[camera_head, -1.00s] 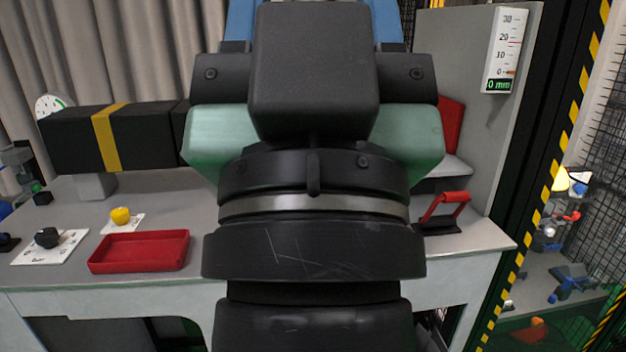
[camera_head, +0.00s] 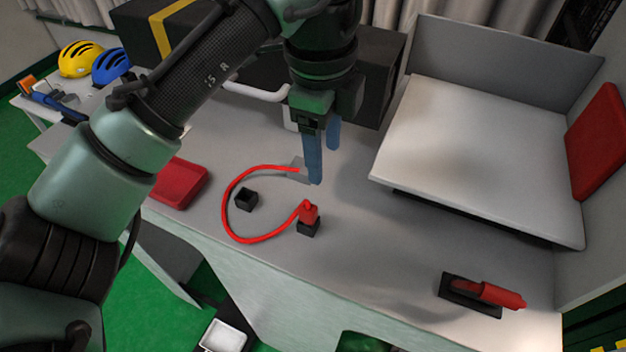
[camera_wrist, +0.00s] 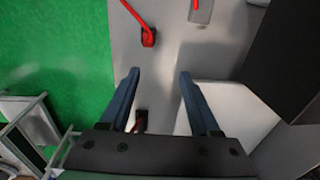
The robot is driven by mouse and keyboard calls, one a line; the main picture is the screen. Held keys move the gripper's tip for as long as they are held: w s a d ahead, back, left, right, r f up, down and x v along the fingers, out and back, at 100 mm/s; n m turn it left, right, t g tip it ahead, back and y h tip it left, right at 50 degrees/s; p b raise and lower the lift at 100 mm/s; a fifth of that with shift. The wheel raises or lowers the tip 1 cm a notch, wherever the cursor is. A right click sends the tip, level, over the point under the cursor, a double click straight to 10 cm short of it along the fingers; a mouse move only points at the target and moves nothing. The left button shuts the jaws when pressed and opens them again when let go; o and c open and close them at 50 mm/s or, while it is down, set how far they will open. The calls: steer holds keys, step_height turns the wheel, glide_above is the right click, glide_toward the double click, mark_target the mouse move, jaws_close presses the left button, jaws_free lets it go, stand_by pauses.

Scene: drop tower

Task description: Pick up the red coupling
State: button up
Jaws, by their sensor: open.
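The red coupling (camera_head: 309,212) stands in a small black holder (camera_head: 308,230) on the grey bench, at the end of a curved red hose (camera_head: 228,200). It also shows near the top of the wrist view (camera_wrist: 148,38). My gripper (camera_head: 324,165) points down above the bench, behind the coupling in the head view. Its blue fingers (camera_wrist: 158,75) are apart and empty, and the coupling is beyond their tips in the wrist view. The hose's other end lies by a grey plate (camera_head: 298,166), partly behind my fingers.
An empty black holder (camera_head: 246,199) stands inside the hose loop. A red tray (camera_head: 180,184) is at left. A raised white platform (camera_head: 470,150) stands at right, with a red-handled black block (camera_head: 470,296) at front right. A dark box (camera_head: 375,80) is behind my gripper.

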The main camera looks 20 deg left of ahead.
steer(key=s+a+f+g, duration=0.1)
steer(key=s+a, duration=0.1)
glide_above(308, 208)
steer(key=f, duration=0.5)
steer(key=shift+s+d+f, duration=0.1)
steer(key=shift+s+f, duration=0.1)
steer(key=shift+f, duration=0.2)
steer(key=shift+w+f+p, duration=0.2)
steer(key=shift+f+p, duration=0.1)
steer(key=shift+f, duration=2.9)
jaws_close()
